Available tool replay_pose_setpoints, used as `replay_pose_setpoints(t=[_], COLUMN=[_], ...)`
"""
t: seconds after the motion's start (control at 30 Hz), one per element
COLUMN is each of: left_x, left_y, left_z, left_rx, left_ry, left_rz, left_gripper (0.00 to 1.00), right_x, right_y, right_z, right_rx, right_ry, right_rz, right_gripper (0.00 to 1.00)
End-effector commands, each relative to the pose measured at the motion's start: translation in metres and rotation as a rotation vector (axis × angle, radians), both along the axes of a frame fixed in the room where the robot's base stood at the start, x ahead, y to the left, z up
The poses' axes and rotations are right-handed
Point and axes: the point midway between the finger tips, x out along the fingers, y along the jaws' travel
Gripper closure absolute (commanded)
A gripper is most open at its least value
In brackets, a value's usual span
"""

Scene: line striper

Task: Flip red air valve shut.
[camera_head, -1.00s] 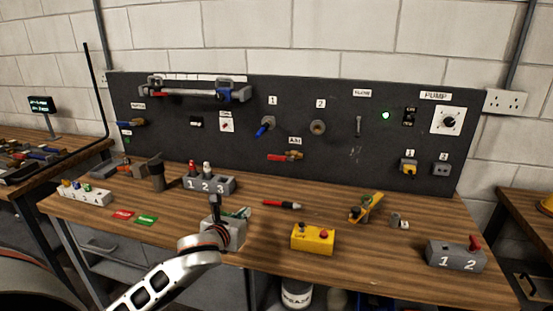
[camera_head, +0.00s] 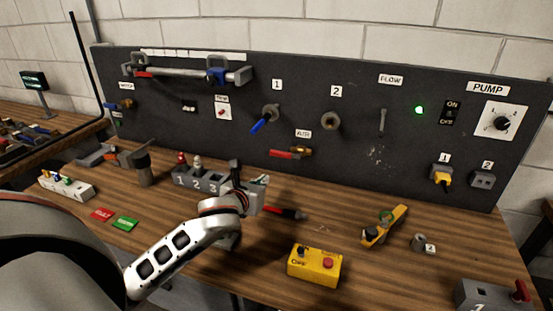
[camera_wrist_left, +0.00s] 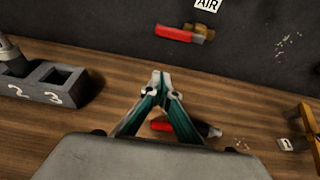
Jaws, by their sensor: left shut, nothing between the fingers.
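The red air valve (camera_head: 290,152) is on the dark upright panel, under a small "AIR" label (camera_head: 303,133). Its red handle lies about level, pointing left from a brass body. It also shows near the top of the left wrist view (camera_wrist_left: 183,33). My left gripper (camera_head: 262,180) is shut and empty, above the bench, in front of the panel and below the valve in the picture. My right gripper is not in view.
A red and black pen-like tool (camera_head: 283,212) lies on the bench beneath my left gripper. A grey numbered block (camera_head: 200,180) stands to its left, a yellow control box (camera_head: 314,265) in front. A blue-handled valve (camera_head: 265,119) sits on the panel, left of and above the red one.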

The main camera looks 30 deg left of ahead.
Motion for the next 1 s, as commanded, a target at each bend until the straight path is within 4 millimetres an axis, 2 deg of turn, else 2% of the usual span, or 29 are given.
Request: replay_pose_setpoints(t=[0.27, 0.43, 0.97, 1.0], left_x=[0.000, 0.009, 0.095, 0.093], left_y=[0.000, 0.002, 0.022, 0.022], left_z=[0.000, -0.003, -0.034, -0.023], left_rx=[0.000, -0.001, -0.002, -0.003], left_ry=[0.000, 0.000, -0.001, -0.004], left_rz=[0.000, 0.001, 0.002, 0.000], left_gripper=[1.00, 1.00, 1.00, 1.00], right_x=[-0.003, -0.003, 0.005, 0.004], right_y=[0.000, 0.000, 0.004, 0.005], right_z=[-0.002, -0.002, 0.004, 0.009], right_rx=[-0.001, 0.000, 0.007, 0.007], right_ry=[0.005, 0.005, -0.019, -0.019], right_rz=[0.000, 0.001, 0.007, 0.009], right_gripper=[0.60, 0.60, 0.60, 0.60])
